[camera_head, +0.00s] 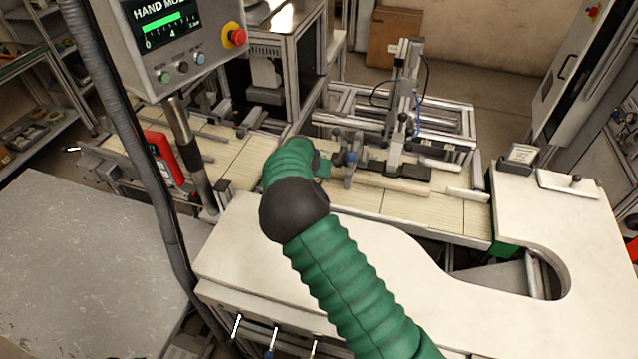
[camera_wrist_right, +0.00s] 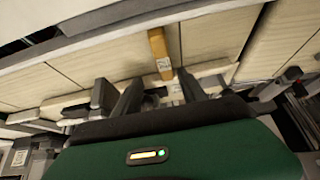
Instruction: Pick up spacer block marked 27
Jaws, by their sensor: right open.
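In the right wrist view, a narrow ochre block (camera_wrist_right: 157,46) with a pale label lies on the pale slatted bed (camera_wrist_right: 208,37). The marking on its label is too small to read. My right gripper (camera_wrist_right: 160,79) is open, with one dark finger to each side of the block's near end. I see no contact, and nothing is held. In the head view my green right arm hides the block and most of the gripper. My left gripper is not in view.
Beyond the arm stands a metal fixture (camera_head: 400,112) with clamps and cables. A control panel (camera_head: 180,40) on a post is at the upper left.

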